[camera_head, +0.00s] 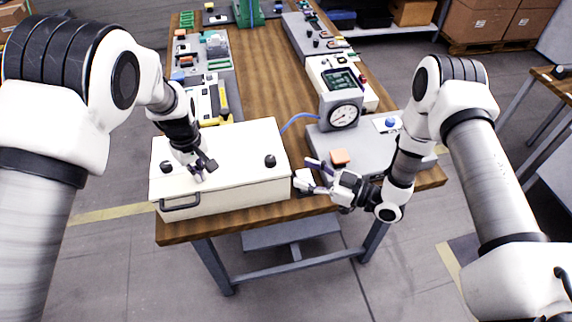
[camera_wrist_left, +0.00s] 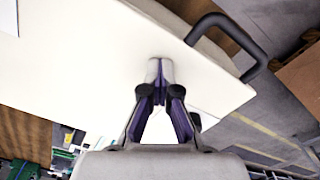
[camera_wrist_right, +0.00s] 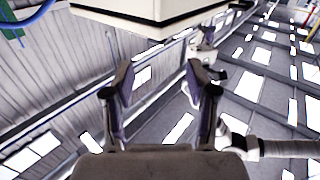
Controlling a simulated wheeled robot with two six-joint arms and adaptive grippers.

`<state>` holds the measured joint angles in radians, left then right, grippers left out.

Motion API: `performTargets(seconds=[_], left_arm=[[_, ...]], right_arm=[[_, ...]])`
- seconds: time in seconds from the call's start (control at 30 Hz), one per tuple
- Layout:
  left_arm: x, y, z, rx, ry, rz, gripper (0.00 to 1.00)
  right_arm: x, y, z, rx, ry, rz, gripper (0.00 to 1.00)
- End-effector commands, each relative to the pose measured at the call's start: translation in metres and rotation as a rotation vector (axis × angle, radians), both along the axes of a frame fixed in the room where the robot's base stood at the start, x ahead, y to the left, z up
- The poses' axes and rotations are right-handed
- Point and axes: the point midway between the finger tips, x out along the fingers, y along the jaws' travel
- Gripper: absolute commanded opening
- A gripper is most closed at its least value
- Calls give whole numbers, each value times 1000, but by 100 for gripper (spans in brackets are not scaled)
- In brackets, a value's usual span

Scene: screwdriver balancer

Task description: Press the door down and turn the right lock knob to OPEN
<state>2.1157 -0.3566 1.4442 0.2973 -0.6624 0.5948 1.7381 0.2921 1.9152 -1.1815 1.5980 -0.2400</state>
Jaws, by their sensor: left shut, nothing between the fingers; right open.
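A white box with a flat lid-like door (camera_head: 225,150) sits at the near left of the wooden table. It has a dark handle (camera_head: 180,203) on its front; the handle also shows in the left wrist view (camera_wrist_left: 225,40). A black left knob (camera_head: 166,167) and a black right knob (camera_head: 270,161) are on the top. My left gripper (camera_head: 203,170) is shut and empty, its tips at the door surface between the knobs, nearer the left one; contact is hard to tell. My right gripper (camera_head: 305,173) is open and empty, just right of the box; the box's underside edge (camera_wrist_right: 150,22) shows above it.
A grey unit with an orange button (camera_head: 340,157) and a pressure gauge (camera_head: 343,115) stands right of the box, close to my right gripper. A blue hose (camera_head: 297,121) runs behind the box. Several other devices line the table further back.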

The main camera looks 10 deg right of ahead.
Motion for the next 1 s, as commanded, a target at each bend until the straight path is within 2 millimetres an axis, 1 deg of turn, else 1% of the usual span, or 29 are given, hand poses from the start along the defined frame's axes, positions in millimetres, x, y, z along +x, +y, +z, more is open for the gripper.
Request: performTargets(seconds=[0.03, 0.17, 0.43, 0.6, 0.67, 0.77, 0.87, 1.0], left_arm=[[-5, 0, -7, 2, 15, 0, 0], [-5, 0, -7, 3, 15, 1, 0], [-5, 0, -7, 3, 15, 1, 0], [-5, 0, -7, 3, 15, 0, 0], [-5, 0, -7, 3, 15, 0, 0], [-5, 0, -7, 3, 15, 0, 0], [-5, 0, -7, 3, 15, 0, 0], [-5, 0, -7, 3, 15, 1, 0]], right_arm=[[-4, -7, -1, 1, 1, -3, 57], [-11, -14, -1, 0, -1, -1, 57], [-11, -14, -1, 3, 3, 2, 57], [-6, -15, -2, 60, 80, 14, 57], [-4, -12, -2, 62, 81, 15, 57], [2, -3, -2, 61, 81, 18, 57], [14, 13, -2, 59, 79, 21, 57], [36, 41, -2, 59, 78, 21, 57]])
